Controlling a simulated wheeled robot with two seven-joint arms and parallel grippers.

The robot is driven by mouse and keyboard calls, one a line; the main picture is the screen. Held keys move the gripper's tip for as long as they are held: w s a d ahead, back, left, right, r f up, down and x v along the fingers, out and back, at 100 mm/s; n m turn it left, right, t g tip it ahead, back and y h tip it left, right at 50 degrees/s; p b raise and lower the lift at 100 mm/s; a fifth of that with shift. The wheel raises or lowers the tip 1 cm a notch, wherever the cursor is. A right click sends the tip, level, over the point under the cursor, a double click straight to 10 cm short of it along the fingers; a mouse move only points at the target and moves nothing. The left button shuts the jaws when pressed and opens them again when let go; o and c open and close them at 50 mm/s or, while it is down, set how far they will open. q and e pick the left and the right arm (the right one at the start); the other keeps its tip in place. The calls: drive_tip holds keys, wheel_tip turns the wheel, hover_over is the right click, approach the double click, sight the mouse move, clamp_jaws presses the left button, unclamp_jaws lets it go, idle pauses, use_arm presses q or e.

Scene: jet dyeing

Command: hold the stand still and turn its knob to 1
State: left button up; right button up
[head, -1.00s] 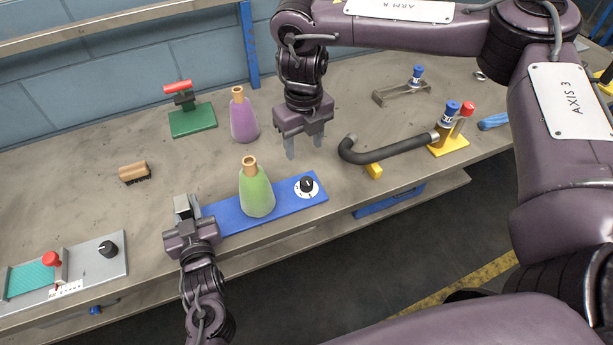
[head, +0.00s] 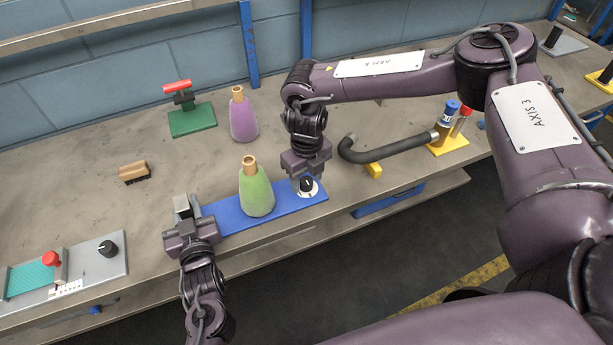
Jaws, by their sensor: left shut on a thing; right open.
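The stand is a flat blue plate (head: 233,219) near the table's front edge. A green flask (head: 256,192) with a tan neck stands on it. At the plate's right end is a black knob (head: 306,184) on a white dial; the dial's marks are too small to read. My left gripper (head: 186,208) is shut on the plate's left end. My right gripper (head: 306,184) is open, pointing down over the knob, with its fingers low on either side of it. Whether the fingers touch the knob, I cannot tell.
A purple flask (head: 243,118) and a green block with a red handle (head: 193,120) stand behind. A brush (head: 134,172) lies to the left, near a grey panel with a knob (head: 107,249). A dark bent hose (head: 388,151) lies right of my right gripper.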

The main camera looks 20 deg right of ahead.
drive_tip(key=c, duration=1)
drive_tip(key=shift+m, duration=0.3)
drive_tip(key=m, duration=1.1)
idle(0.4)
drive_tip(key=o, duration=1)
